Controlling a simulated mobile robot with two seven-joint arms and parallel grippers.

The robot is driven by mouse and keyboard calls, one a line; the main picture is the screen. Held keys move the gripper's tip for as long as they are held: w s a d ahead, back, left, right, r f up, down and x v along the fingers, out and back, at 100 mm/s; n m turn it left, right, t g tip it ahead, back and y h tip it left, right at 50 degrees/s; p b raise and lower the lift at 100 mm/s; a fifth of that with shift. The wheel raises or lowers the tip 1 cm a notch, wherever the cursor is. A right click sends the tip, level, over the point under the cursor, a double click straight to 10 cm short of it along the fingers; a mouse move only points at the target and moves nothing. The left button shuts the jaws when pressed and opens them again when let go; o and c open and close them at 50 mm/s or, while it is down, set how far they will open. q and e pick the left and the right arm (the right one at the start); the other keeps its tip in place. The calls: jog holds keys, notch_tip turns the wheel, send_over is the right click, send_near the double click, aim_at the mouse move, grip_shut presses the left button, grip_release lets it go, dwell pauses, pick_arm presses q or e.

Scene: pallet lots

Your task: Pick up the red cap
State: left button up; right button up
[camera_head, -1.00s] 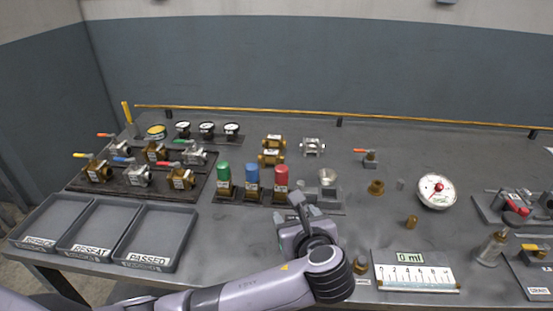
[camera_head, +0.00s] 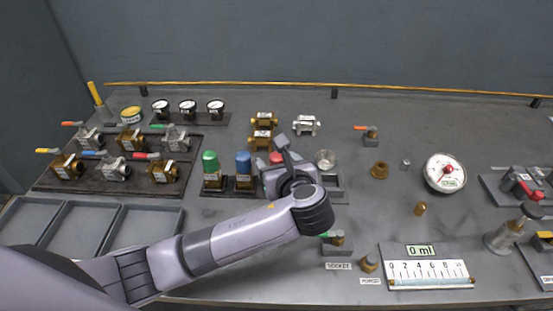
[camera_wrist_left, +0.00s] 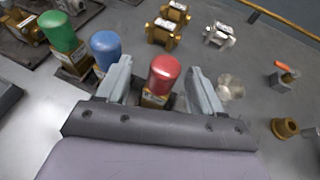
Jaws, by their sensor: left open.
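The red cap (camera_wrist_left: 163,76) stands upright on a brass block between the two open fingers of my left gripper (camera_wrist_left: 157,88) in the wrist view. Neither finger clearly touches it. In the head view the red cap (camera_head: 276,157) shows only its top, with the rest hidden behind my left gripper (camera_head: 281,160). The blue cap (camera_head: 243,162) and the green cap (camera_head: 210,161) stand to its left in the same row. My right gripper is not in view.
The blue cap (camera_wrist_left: 105,48) is close beside the left finger in the wrist view. A clear cup (camera_head: 325,158) stands just right of the gripper. Brass fittings (camera_head: 263,122) sit behind. Grey trays (camera_head: 140,231) lie at the front left.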

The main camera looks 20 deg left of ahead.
aim_at(279, 161)
pick_arm(q)
jog(key=x, duration=0.4)
jog(key=shift+w+d, duration=0.15)
jog(key=shift+w, duration=0.05)
jog(key=c, duration=1.1)
jog(key=shift+o, duration=0.2)
jog(key=shift+r, duration=0.1)
